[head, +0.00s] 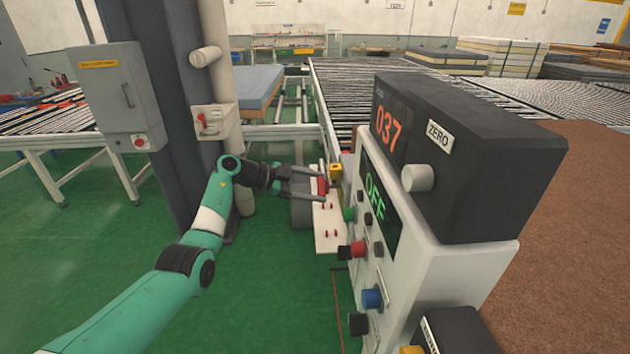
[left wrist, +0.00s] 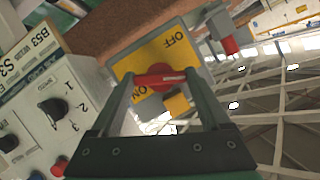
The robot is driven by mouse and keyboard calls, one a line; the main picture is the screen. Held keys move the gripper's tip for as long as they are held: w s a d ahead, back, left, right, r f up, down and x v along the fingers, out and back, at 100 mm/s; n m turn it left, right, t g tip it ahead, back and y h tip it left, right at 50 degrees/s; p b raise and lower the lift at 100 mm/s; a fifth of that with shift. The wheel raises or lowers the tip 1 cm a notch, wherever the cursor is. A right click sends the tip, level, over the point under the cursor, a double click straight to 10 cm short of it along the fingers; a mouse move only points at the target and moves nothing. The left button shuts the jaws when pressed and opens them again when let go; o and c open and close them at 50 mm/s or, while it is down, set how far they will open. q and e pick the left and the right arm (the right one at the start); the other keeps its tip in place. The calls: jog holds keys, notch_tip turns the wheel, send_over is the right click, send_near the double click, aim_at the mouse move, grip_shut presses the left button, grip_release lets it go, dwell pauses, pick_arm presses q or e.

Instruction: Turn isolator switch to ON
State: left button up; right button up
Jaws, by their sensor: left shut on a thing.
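The isolator switch has a yellow plate (left wrist: 150,58) marked OFF at its upper right and ON at its lower left in the left wrist view. Its red handle (left wrist: 160,78) lies across the plate between the two labels. My left gripper (left wrist: 160,82) has one finger at each end of the handle and is shut on it. In the head view my left gripper (head: 322,186) reaches the red handle (head: 323,186) beside the console. I cannot tell which label the handle points to. My right gripper is not in view.
The grey control console (head: 440,260) stands close on the right, with several buttons and a display reading OFF. A grey pillar (head: 165,100) and a cabinet (head: 118,95) stand at left. Roller conveyors (head: 370,85) lie behind. Green floor is open at lower left.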

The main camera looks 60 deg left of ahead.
pick_arm(q)
jog(key=m+p, duration=0.1)
jog(key=p, duration=0.3)
jog(key=m+t+y+p, duration=0.1)
jog(key=p, duration=0.3)
jog(key=shift+d+r, duration=0.15)
jog(key=shift+r, duration=0.1)
jog(key=shift+f+m+t+y+b, duration=0.3)
jog(key=shift+m+t, duration=0.25)
jog(key=shift+m, duration=0.8)
jog(key=shift+f+m+t+y+b, duration=0.15)
jog(key=shift+m+t+y, duration=0.35)
jog(key=shift+m, duration=0.8)
jog(key=shift+f+m+t+y+b, duration=0.25)
jog(key=shift+m+t, duration=0.4)
jog(key=shift+m, duration=0.7)
jog(key=shift+r, duration=0.15)
jog(key=o, duration=1.2)
jog(key=shift+s, duration=0.15)
